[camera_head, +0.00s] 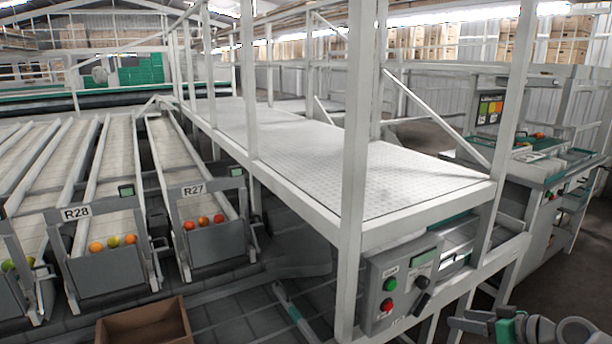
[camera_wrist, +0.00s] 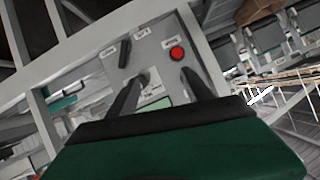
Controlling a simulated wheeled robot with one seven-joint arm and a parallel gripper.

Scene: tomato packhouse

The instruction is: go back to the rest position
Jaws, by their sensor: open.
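My gripper (camera_wrist: 165,77) shows in the wrist view with its two dark fingers spread apart and nothing between them. Its fingers point toward a grey control box (camera_wrist: 152,40), which carries a red button (camera_wrist: 177,54) and a black switch (camera_wrist: 125,53). I cannot tell the exact gap between fingertips and box. In the head view, part of my arm shows at the lower right corner, to the right of the control box (camera_head: 374,290). The gripper's fingers are not clearly seen there.
The box hangs on a white-framed walkway (camera_head: 395,178) with posts. A green button (camera_head: 390,284) also shows on it. Sorting lanes with tomatoes end at left, with a brown crate (camera_head: 185,318) below. A work station (camera_head: 540,170) stands at right, with open floor between.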

